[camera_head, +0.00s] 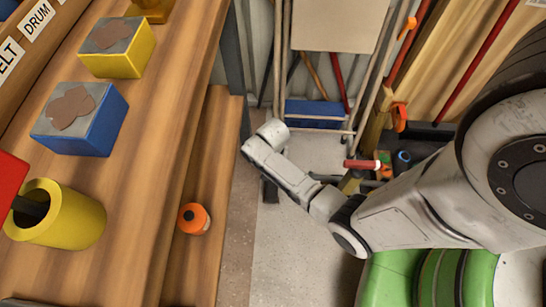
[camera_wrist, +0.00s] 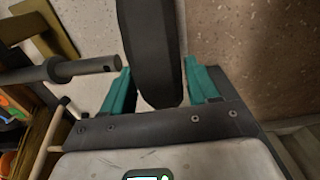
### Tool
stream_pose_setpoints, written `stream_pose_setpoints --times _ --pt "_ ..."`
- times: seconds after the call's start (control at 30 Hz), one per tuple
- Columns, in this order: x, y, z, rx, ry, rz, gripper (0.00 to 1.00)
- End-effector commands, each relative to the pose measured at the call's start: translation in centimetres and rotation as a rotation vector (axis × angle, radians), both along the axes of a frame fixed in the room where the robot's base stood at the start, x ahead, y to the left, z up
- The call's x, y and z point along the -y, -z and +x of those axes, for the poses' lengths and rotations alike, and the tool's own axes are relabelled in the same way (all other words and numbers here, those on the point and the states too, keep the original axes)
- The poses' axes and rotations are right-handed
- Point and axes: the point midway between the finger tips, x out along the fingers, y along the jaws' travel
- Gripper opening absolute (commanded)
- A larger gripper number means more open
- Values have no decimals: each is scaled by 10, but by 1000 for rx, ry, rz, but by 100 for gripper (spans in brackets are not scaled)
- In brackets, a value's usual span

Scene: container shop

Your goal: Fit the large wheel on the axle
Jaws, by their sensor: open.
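In the wrist view a dark, rounded tyre, which looks like the large wheel (camera_wrist: 150,45) seen edge-on, stands between the teal fingers of my gripper (camera_wrist: 158,68). The fingers are open, with a gap on each side of the tyre. A grey axle (camera_wrist: 92,66) with a collar sticks out from the left, and its free end stops short of the left finger. The wheel's hub and faces are hidden. In the head view my gripper (camera_head: 270,189) is a small dark shape below my wrist, and I cannot make out the wheel or axle there.
A wooden bench at left holds a blue box (camera_head: 80,118), a yellow box (camera_head: 117,48) and a yellow cylinder (camera_head: 58,214). An orange-and-white round item (camera_head: 193,218) sits on its lower ledge. Long-handled tools and a blue bin (camera_head: 314,113) stand behind. Pale floor (camera_head: 285,250) is clear.

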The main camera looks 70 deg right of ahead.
Motion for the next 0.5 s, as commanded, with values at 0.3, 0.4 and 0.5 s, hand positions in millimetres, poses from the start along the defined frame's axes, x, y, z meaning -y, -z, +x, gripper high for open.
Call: stream_pose_setpoints --times 0.3,0.4,0.5 --pt "0 33 0 1 -1 -1 60" --pt "0 34 0 1 -2 -1 60" --pt "0 34 0 1 -2 -1 60"
